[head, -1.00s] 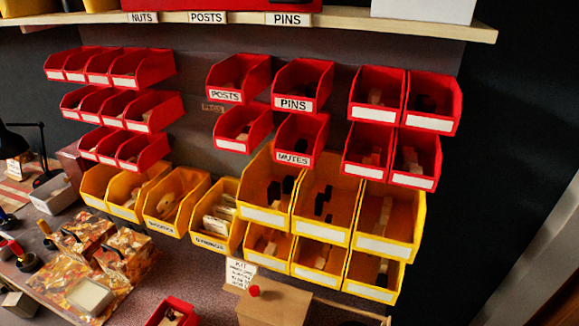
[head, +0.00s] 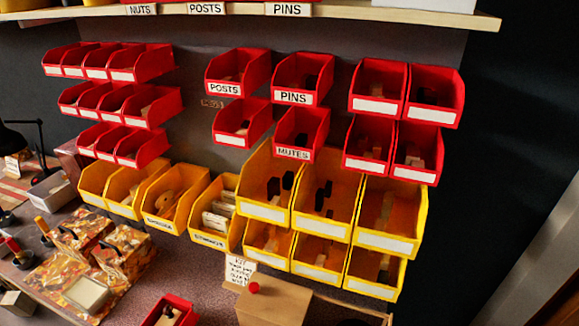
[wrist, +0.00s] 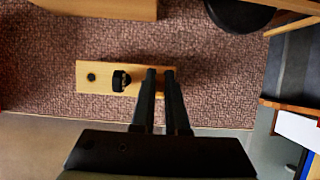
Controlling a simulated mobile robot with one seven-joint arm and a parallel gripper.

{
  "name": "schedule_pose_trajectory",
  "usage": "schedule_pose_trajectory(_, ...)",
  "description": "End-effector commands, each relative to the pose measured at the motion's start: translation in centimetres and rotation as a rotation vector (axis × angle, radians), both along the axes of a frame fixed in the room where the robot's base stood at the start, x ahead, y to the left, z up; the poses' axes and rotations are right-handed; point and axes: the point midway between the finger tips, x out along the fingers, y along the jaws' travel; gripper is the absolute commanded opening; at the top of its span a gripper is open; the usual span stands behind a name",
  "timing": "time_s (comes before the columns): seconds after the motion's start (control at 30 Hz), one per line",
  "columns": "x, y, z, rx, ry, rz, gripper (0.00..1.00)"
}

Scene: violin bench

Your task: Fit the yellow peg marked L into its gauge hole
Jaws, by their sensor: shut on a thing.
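In the wrist view a light wooden block (wrist: 104,88) lies on the reddish-brown surface, with a dark round hole near its left end and a black piece or opening near its middle. I take it for the gauge. My gripper (wrist: 160,73) reaches over its right end, its two dark fingers close together. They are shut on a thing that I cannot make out. A narrow tan strip shows between the fingers; I cannot tell whether it is a peg or the block behind. No letter L is readable. The head view does not show my gripper.
In the wrist view a wooden box edge (wrist: 100,8) is at the top left and a black round thing (wrist: 240,12) at the top right. The surface's front edge runs below the block. Red and yellow bins (head: 292,236) hang on the wall in the head view.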

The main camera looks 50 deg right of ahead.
Motion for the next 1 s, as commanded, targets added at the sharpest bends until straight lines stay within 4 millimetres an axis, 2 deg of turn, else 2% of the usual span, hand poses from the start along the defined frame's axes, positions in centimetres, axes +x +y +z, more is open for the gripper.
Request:
schedule_pose_trajectory(0.27,0.0,0.0,-0.8,0.000,0.000,0.000,0.00)
schedule_pose_trajectory(0.3,0.0,0.0,-0.8,-0.001,0.000,0.000,0.14)
schedule_pose_trajectory(0.5,0.0,0.0,-0.7,-0.001,0.000,0.000,0.47)
schedule_pose_trajectory(0.83,0.0,0.1,-0.5,-0.001,-0.001,0.000,0.47)
schedule_pose_trajectory(1.0,-0.2,0.6,0.8,-0.001,-0.002,0.002,0.47)
